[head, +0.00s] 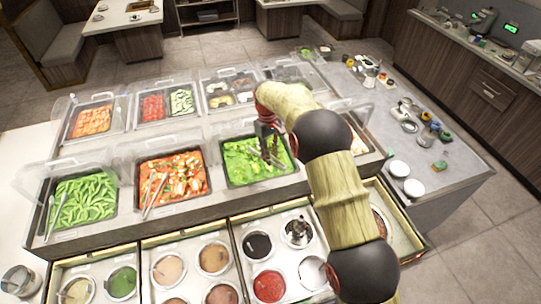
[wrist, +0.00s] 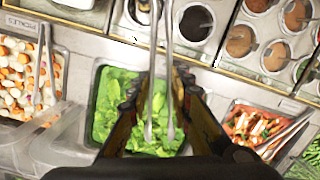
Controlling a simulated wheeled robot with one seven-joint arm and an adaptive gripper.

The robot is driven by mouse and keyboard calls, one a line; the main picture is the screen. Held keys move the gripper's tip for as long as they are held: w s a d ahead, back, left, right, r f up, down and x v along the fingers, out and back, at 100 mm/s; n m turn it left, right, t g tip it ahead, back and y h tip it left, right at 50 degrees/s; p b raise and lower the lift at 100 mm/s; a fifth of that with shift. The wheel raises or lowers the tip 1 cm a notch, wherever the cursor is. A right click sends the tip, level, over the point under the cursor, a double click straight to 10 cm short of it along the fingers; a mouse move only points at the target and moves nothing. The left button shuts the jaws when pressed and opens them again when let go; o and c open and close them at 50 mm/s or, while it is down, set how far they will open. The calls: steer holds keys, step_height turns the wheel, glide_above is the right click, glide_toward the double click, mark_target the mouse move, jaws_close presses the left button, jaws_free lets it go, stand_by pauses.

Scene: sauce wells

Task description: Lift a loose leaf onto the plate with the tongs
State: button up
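Green leaves (head: 247,163) fill a black tray in the middle of the counter's front row. They also show in the wrist view (wrist: 112,98). Metal tongs (head: 272,158) lie over the leaves. In the wrist view the tongs (wrist: 154,110) run from the top edge down to the leaves, between my fingers. My gripper (head: 268,138) is above the leaf tray, pointing down. In the wrist view my gripper (wrist: 158,84) has its fingers apart, one on each side of the tongs; I see no clear grip. White round dishes (head: 400,168), possibly plates, stand on the right counter.
Trays of green pods (head: 84,200) and red mixed food (head: 172,178) with tongs stand left of the leaves. Clear guards (head: 68,170) rise behind the trays. Sauce wells (head: 258,245) line the front. The right counter holds several small items and some free room.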

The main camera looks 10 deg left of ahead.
step_height(320, 180, down, 8)
steer(key=s+a+m+g+b, duration=0.1)
steer(key=a+m+b, duration=0.1)
steer(key=shift+s+a+m+g+b, duration=0.2)
steer(key=shift+a+m+g+b, duration=0.1)
steer(key=shift+m+b, duration=0.1)
stand_by(0.8)
steer(key=shift+f+b, duration=0.55)
stand_by(0.8)
steer(key=shift+f+b, duration=0.4)
steer(key=shift+f, duration=0.3)
steer(key=shift+f+b, duration=0.5)
steer(key=shift+f, duration=0.2)
